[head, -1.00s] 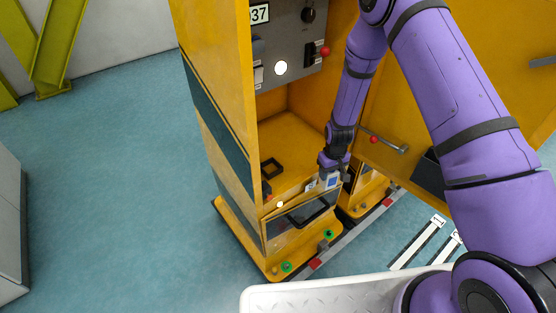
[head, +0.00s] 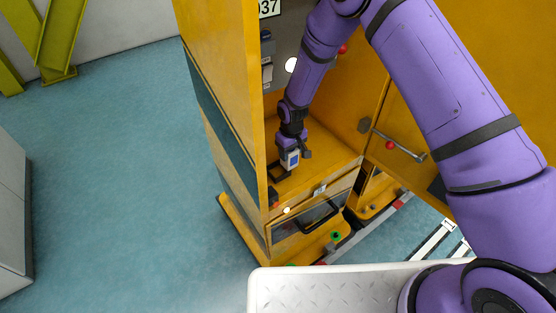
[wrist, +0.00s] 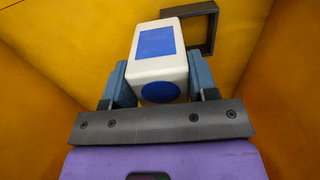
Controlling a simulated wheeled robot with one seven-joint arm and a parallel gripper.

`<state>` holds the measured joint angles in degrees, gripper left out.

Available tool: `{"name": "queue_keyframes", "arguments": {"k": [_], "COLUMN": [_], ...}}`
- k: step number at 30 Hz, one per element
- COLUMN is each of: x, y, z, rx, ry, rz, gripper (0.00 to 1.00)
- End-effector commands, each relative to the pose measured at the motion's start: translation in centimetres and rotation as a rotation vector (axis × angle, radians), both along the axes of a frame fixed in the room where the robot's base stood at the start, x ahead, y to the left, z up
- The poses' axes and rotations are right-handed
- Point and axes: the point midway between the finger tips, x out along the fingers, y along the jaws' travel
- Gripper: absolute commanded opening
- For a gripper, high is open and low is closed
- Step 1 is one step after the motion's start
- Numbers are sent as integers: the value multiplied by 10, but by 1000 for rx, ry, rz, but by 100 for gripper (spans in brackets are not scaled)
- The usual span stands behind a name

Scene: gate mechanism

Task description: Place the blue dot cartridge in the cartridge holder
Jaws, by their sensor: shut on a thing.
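The blue dot cartridge (wrist: 157,60) is a white block with a blue rectangle on one face and a blue dot on its end. My gripper (wrist: 163,84) is shut on it, with a finger on each side. In the head view the cartridge (head: 290,160) hangs below my gripper (head: 291,150), inside the yellow cabinet. The cartridge holder (wrist: 203,28) is a dark square frame on the cabinet's shelf. In the wrist view it shows just beyond the cartridge and to the right, partly hidden by it. In the head view the holder (head: 276,172) is mostly hidden behind the cartridge and gripper.
The yellow cabinet's left wall (head: 224,80) and open door (head: 480,90) flank my arm. A lever with a red ball (head: 391,145) juts from the door side. A drawer with a dark handle (head: 320,217) is below the shelf. Bare shelf (head: 325,150) lies right of the gripper.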

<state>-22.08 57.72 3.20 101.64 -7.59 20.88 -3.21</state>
Motion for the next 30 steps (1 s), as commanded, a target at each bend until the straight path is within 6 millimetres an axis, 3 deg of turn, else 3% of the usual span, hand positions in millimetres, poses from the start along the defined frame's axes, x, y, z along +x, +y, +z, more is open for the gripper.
{"name": "queue_keyframes", "arguments": {"k": [3,14,21,30], "x": [-1,-5,-4,-4], "y": [20,45,43,43], "z": [-2,-6,-39,-40], "rx": [0,0,-1,0], "ry": [-2,0,-1,-1], "rz": [3,1,-1,-1], "gripper": [25,25,25,25]}}
